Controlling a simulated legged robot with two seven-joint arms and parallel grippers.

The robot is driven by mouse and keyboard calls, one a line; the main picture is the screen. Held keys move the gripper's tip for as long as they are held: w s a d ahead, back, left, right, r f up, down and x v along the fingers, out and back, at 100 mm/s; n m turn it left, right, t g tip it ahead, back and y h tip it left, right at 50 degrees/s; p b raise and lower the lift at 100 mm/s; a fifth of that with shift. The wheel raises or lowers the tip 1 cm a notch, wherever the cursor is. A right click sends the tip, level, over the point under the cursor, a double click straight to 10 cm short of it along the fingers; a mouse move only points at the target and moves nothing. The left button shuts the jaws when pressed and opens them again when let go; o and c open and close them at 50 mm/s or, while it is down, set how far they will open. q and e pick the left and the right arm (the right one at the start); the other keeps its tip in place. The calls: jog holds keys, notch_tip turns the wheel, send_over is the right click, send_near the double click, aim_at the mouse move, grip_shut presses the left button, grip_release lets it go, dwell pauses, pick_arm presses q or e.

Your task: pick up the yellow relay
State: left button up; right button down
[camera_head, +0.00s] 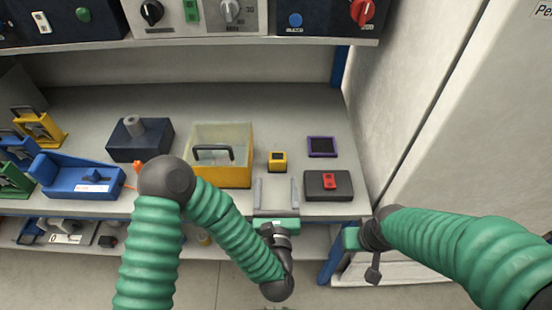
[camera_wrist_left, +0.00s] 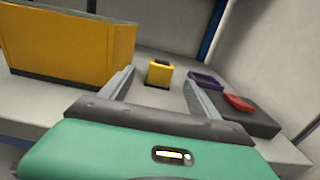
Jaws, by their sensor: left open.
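The yellow relay (camera_head: 277,162) is a small yellow block with a dark top, upright on the bench. In the left wrist view the relay (camera_wrist_left: 159,74) appears between and beyond the fingertips. My left gripper (camera_head: 277,183) is open and empty, its two grey fingers pointing at the relay from the front edge of the bench, one toward each side and apart from it. It also shows in the left wrist view (camera_wrist_left: 158,80). My right gripper (camera_head: 351,238) is by the bench's front right corner; its fingers cannot be made out.
A yellow bin (camera_head: 222,175) with a dark handle stands left of the relay. A purple-framed block (camera_head: 321,147) lies to the right, with a dark box (camera_head: 315,188) bearing a red part (camera_head: 329,181) in front of it. A blue tray (camera_head: 62,178) is far left.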

aim_at(277, 161)
pick_arm(q)
jog(key=w, duration=1.2)
jog(key=shift+w, duration=0.35)
jog(key=shift+w+d, duration=0.25)
jog(key=shift+w, duration=0.05)
jog(key=c, duration=1.5)
